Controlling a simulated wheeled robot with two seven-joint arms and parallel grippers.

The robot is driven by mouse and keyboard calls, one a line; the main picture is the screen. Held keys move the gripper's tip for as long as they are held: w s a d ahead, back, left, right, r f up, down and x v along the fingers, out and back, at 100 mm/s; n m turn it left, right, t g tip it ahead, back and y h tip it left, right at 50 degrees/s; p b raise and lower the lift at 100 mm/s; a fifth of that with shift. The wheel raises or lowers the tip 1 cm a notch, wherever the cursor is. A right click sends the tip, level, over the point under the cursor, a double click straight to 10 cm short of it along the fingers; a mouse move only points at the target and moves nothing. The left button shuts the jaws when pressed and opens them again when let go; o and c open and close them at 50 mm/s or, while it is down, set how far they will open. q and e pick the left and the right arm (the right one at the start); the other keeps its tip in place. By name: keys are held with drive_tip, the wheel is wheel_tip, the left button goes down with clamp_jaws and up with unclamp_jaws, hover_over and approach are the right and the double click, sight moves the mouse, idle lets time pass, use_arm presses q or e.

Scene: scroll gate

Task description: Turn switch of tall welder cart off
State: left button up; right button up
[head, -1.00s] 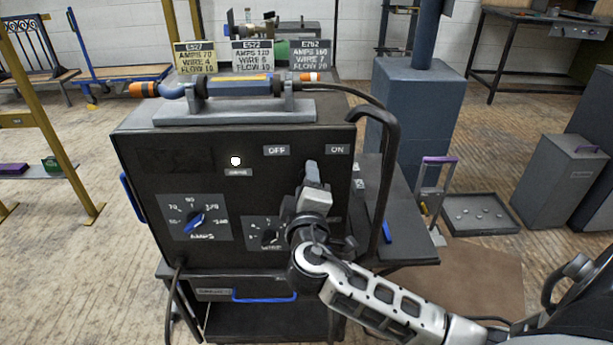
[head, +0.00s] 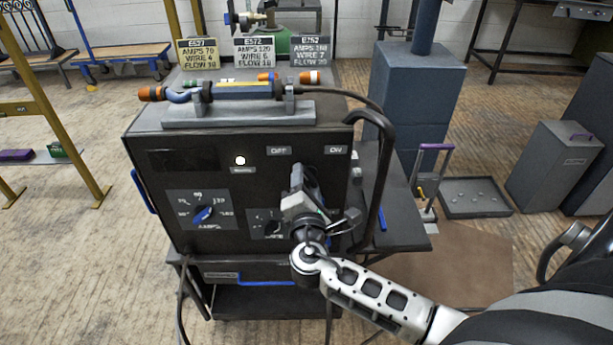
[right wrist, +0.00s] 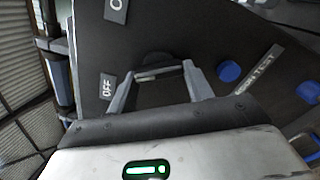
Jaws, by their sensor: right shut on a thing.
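The tall welder cart (head: 150,195) stands in front of me, its black panel facing me. Its panel has an OFF label (head: 278,151) and an ON label (head: 335,150). My right gripper (head: 300,176) is at the panel below and between these labels, tilted toward the OFF side, and hides the switch in the head view. In the right wrist view the switch handle (right wrist: 160,72) sits between the two fingers, which are shut on it. The OFF label (right wrist: 107,87) is beside the left finger there. A small white lamp (head: 240,160) on the panel is bright. My left gripper is not in view.
An amps dial (head: 203,214) is at the panel's lower left; another dial is partly behind my gripper. A torch (head: 240,90) lies on a rack on the cart's top. A curved black handle (head: 378,170) rises close to the right of my gripper.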

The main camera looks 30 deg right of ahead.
drive_tip(key=shift+n+p, duration=0.35)
drive_tip(key=shift+n, duration=0.55)
drive_tip(key=o, duration=1)
